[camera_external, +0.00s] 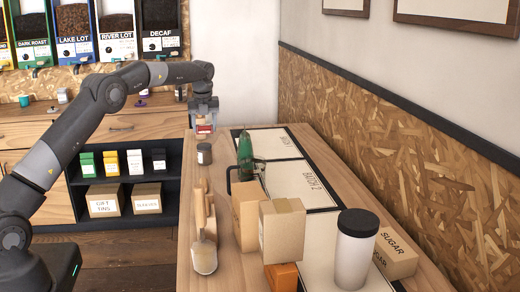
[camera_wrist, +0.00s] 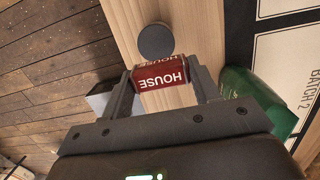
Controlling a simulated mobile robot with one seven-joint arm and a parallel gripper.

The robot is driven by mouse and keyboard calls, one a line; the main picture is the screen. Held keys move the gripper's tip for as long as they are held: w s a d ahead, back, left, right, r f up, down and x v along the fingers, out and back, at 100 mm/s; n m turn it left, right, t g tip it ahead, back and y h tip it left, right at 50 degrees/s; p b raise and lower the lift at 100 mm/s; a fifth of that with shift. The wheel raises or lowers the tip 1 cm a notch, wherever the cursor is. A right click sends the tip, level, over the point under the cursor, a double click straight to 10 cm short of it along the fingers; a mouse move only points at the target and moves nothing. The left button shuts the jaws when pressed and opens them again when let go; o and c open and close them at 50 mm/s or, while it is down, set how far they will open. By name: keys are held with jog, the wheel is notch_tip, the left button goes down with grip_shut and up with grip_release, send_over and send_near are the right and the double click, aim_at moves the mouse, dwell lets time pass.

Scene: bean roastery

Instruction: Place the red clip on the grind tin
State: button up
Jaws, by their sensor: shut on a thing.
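The block also shows red in the external view (camera_external: 205,127). I cannot tell from its shape whether it is the red clip; no other red clip is plain to see. A small dark round tin (camera_external: 204,154) stands on the counter below my gripper; its grey round lid shows in the wrist view (camera_wrist: 156,40), just beyond the block and apart from it. Its label is unreadable, so I cannot confirm it is the grind tin.
A green thing (camera_external: 245,155) stands right of the tin, close to my right finger in the wrist view. Cardboard boxes (camera_external: 283,232), a white dark-lidded canister (camera_external: 355,250) and a wooden-handled scoop (camera_external: 204,255) stand nearer the camera.

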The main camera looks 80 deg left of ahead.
aim_at(204, 145)
jog(key=shift+s+a+f, duration=0.25)
jog(key=shift+a+f, duration=0.4)
jog(key=shift+a, duration=0.25)
jog(key=shift+f, duration=1.9)
jog(key=shift+f, duration=0.2)
jog(key=o, duration=0.9)
jog(key=shift+o, duration=0.2)
jog(key=shift+r, duration=0.1)
jog(key=r, duration=0.4)
jog(key=d+r, duration=0.1)
jog(key=r, duration=0.3)
jog(key=d+r, duration=0.1)
jog(key=r, duration=0.3)
jog(key=shift+r, duration=0.1)
